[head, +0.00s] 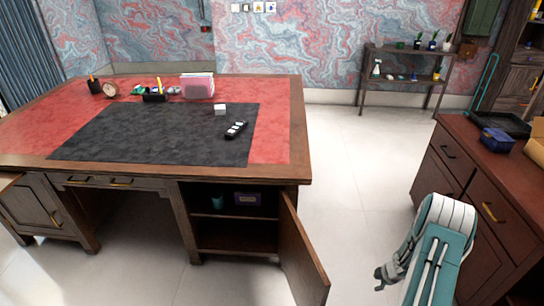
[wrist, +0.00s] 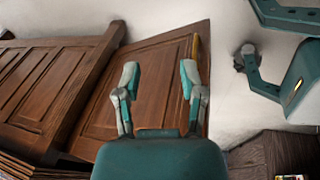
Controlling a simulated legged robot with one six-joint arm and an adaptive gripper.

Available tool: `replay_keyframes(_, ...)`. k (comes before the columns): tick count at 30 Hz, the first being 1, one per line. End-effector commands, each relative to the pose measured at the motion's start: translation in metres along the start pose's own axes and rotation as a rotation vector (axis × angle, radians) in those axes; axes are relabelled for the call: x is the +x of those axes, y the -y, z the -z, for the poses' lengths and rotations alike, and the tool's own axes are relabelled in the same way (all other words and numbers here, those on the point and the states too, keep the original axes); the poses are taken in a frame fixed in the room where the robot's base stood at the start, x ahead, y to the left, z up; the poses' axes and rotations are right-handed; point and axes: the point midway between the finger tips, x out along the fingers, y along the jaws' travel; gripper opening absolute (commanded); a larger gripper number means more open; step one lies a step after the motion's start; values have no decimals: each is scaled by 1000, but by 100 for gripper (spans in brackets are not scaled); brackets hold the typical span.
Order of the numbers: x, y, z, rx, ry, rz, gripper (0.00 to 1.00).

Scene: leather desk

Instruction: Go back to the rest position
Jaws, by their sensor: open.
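In the wrist view my gripper (wrist: 160,85) is open. Its two teal and grey fingers stand apart with nothing between them. A brown wooden panel (wrist: 150,55) fills the view behind the fingers, and a gap to it cannot be judged. In the head view my teal and white arm (head: 437,245) is folded at the lower right, in front of the wooden drawer cabinet (head: 455,170).
The desk (head: 165,172) with red and black leather stands at the left. Its right cabinet door (head: 302,255) hangs open into the room. A dark remote (head: 236,129) and a white block (head: 220,109) lie on top. Bare floor (head: 360,190) separates desk and drawer cabinet.

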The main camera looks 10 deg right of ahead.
Motion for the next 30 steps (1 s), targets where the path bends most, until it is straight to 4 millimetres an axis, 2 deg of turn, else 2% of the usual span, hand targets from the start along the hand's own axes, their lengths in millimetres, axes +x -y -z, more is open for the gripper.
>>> replay_keyframes(1,-20,-22,6,12,30,-44,52)
replay_keyframes(6,-88,-82,28,102,135,-192,52)
replay_keyframes(9,-131,-108,45,159,184,-274,52)
replay_keyframes(15,-214,-141,81,296,254,-419,52)
replay_keyframes(19,-267,-147,108,392,281,-496,52)
replay_keyframes(23,-316,-142,136,495,290,-558,52)
replay_keyframes(26,-351,-132,157,579,286,-593,52)
replay_keyframes(30,-393,-109,186,694,266,-621,52)
